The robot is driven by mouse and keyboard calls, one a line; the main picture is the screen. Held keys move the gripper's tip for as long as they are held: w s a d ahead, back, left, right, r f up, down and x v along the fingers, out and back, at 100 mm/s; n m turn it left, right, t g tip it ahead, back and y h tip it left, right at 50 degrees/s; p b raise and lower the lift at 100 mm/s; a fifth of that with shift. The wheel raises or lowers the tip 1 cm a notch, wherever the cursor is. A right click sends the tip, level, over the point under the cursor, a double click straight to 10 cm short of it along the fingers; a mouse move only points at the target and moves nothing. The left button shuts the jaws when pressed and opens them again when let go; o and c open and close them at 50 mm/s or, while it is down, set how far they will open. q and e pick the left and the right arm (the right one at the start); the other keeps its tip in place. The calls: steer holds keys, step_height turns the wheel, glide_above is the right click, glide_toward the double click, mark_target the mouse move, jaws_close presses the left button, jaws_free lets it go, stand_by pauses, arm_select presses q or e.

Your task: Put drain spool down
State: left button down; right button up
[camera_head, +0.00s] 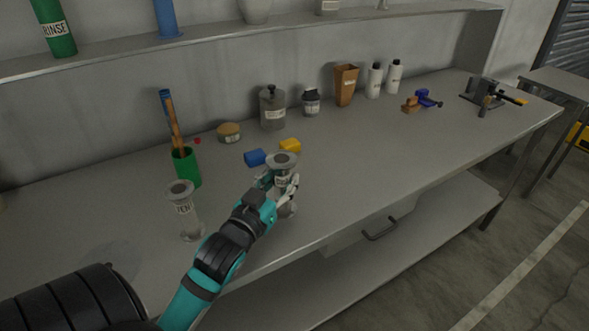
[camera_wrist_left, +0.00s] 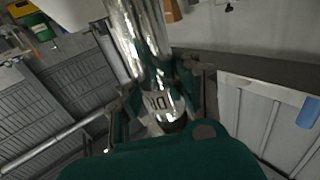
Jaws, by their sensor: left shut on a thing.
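The drain spool (camera_head: 284,162) is a grey metal pipe piece with a round flange at each end and a white label. It stands upright at the front part of the grey bench (camera_head: 335,175). My left gripper (camera_head: 280,185) is shut around its middle. In the left wrist view the shiny spool (camera_wrist_left: 140,45) runs between the fingers (camera_wrist_left: 158,100), with part of its label showing. I cannot tell whether its lower flange touches the bench. A similar flanged spool (camera_head: 186,212), labelled like a vent piece, stands to the left. My right gripper is not in view.
Behind the gripper lie a blue block (camera_head: 255,157) and a yellow block (camera_head: 290,145). A green cup (camera_head: 186,168) with tools stands at the left. A metal canister (camera_head: 272,108) and bottles line the back. The bench's right middle is clear.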

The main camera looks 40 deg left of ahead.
arm_select(q)
steer(key=shift+s+d, duration=0.15)
steer(key=shift+s, duration=0.35)
steer(key=shift+s+d, duration=0.15)
steer(key=shift+d, duration=0.05)
steer(key=w+d+y+p, duration=0.1)
steer(key=w+d+p, duration=0.1)
steer(key=d, duration=0.3)
steer(key=shift+n, duration=0.3)
steer(key=w+a+f, duration=0.1)
steer(key=w+a, duration=0.1)
steer(key=w, duration=0.2)
steer(key=w+a+f+p, duration=0.1)
steer(key=w+a+f, duration=0.1)
steer(key=w, duration=0.3)
steer(key=w+a+f+p, duration=0.1)
steer(key=w+a, duration=0.3)
steer(key=shift+w+a+f, duration=0.15)
steer(key=shift+w+f, duration=0.1)
steer(key=shift+f, duration=0.05)
